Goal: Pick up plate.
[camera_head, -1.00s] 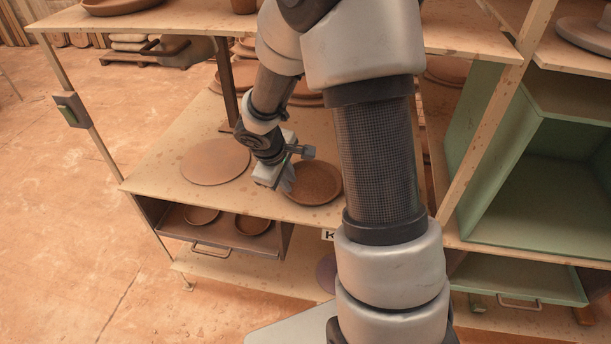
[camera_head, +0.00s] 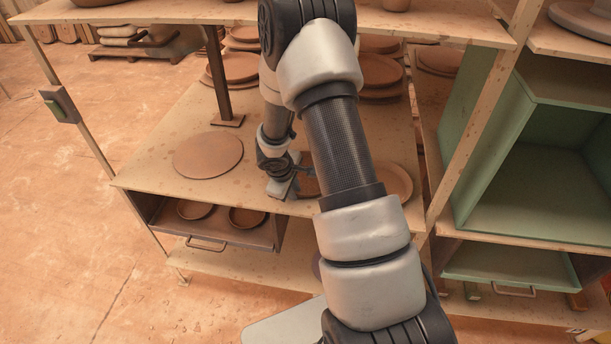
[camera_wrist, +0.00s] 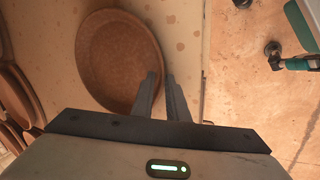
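A round brown plate (camera_wrist: 112,60) with a raised rim lies on the pale shelf board in the wrist view. My gripper (camera_wrist: 161,76) is open with a narrow gap. Its left finger overlaps the plate's near right rim in the picture, and its right finger shows over bare board. I cannot tell whether either finger touches the rim. In the head view, my gripper (camera_head: 284,188) is low over the board's front edge, and the plate (camera_head: 309,184) beside it is partly hidden by my arm.
A flat brown disc (camera_head: 208,155) lies to the left. Another plate (camera_head: 397,183) shows right of my arm. Stacked plates (camera_head: 380,72) stand behind. An upper shelf (camera_head: 160,14), a post (camera_head: 217,75) and an open drawer (camera_head: 215,228) below bound the space.

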